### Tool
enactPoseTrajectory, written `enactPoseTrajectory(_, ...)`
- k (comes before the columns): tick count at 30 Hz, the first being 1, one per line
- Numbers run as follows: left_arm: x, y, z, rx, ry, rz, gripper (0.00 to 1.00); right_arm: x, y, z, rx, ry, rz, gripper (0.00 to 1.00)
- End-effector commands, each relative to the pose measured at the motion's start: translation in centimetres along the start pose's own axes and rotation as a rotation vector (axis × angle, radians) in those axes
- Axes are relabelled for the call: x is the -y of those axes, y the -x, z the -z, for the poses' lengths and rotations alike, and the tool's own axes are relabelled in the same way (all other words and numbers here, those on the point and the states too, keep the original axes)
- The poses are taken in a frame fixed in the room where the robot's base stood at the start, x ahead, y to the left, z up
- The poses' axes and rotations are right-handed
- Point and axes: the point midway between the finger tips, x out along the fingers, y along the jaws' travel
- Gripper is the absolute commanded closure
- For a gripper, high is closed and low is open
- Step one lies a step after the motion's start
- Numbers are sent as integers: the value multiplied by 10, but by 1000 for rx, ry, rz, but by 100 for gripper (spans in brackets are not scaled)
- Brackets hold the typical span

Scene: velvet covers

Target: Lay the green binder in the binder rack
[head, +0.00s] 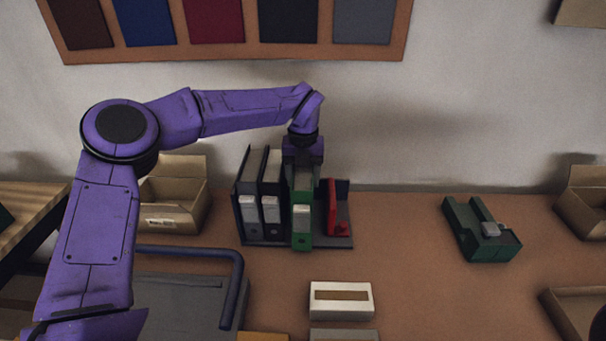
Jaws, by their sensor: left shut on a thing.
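The green binder (302,228) stands upright in the binder rack (337,243), between black binders (269,215) on its left and a red item (333,209) on its right. My left gripper (302,165) is above it, shut on its top part. The fingers hide part of the binder's top. I cannot tell whether the binder's bottom rests fully on the rack.
An open cardboard box (172,207) stands left of the rack. A green device (481,232) sits to the right. A white box (341,300) lies in front. More cardboard boxes (583,203) are at the right edge. The table between the rack and the green device is clear.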

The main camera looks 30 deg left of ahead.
Motion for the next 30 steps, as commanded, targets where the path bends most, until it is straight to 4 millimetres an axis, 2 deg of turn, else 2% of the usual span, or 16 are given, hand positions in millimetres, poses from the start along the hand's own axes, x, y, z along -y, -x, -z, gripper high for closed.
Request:
enactPoseTrajectory(9, 0, -2, 0, 1, 1, 2, 100, 0, -1, -1, 0, 0, 0, 100)
enactPoseTrajectory(10, 0, -2, 0, 1, 1, 2, 31, 0, -1, -1, 0, 0, 0, 100)
enactPoseTrajectory(12, 0, -2, 0, 1, 1, 1, 11, 0, -1, -1, 0, 0, 0, 100)
enactPoseTrajectory(20, 0, -3, 0, -1, 1, -1, 11, 0, -2, -1, 0, 0, 0, 100)
enactPoseTrajectory(23, 0, 2, 0, 1, 2, 0, 11, 0, -3, -1, 0, 0, 0, 100)
enactPoseTrajectory(26, 0, 18, -1, 4, 2, 2, 11, 1, -6, -3, 0, 0, 0, 100)
enactPoseTrajectory(30, 1, 54, -1, 5, 3, 3, 11, 1, -11, -4, 0, 0, 0, 100)
